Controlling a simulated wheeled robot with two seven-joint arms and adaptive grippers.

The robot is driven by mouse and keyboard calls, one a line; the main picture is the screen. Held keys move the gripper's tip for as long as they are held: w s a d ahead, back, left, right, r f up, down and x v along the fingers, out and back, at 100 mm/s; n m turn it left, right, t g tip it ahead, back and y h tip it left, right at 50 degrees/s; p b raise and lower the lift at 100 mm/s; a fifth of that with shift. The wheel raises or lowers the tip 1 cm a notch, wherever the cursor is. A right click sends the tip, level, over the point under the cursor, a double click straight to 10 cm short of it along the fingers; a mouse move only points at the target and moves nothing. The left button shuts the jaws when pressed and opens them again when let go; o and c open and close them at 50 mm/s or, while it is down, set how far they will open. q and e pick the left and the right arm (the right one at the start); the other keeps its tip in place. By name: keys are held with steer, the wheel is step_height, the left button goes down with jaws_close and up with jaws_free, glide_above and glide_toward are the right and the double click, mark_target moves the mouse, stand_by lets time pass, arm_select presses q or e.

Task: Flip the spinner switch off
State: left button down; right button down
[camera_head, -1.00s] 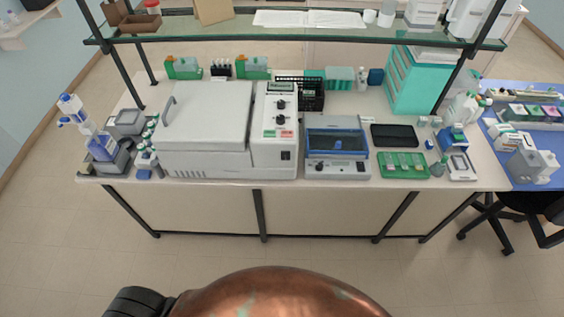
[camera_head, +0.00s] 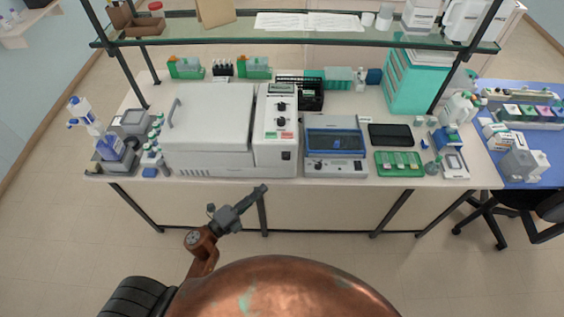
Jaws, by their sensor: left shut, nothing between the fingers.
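A large white machine (camera_head: 212,128) with a closed lid stands on the bench. Its right-hand control panel (camera_head: 278,110) has two black knobs, and a small black rocker switch (camera_head: 286,155) sits low on its front. A smaller grey device (camera_head: 336,166) with a blue-rimmed clear window stands beside it, with knobs on its front. I cannot tell for sure which one is the spinner, nor the switch's position. My left gripper (camera_head: 262,188) is shut and empty, in front of the bench's front edge, below the large machine's panel and apart from it. My right gripper is out of view.
A glass shelf (camera_head: 300,35) spans above the bench. Bottles and a pipette stand (camera_head: 112,158) are at the left end. A green slide tray (camera_head: 398,163) and a black tray (camera_head: 390,134) lie to the right. The floor before the bench is clear.

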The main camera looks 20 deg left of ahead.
arm_select(q)
steer(key=shift+w, duration=0.15)
steer(key=p, duration=0.3)
glide_toward(286, 157)
steer(key=w+d+r, duration=0.1)
steer(key=w+d, duration=0.3)
steer(key=d, duration=0.1)
steer(key=shift+w+a+r, duration=0.2)
steer(key=shift+w+a, duration=0.2)
steer(key=shift+w, duration=0.3)
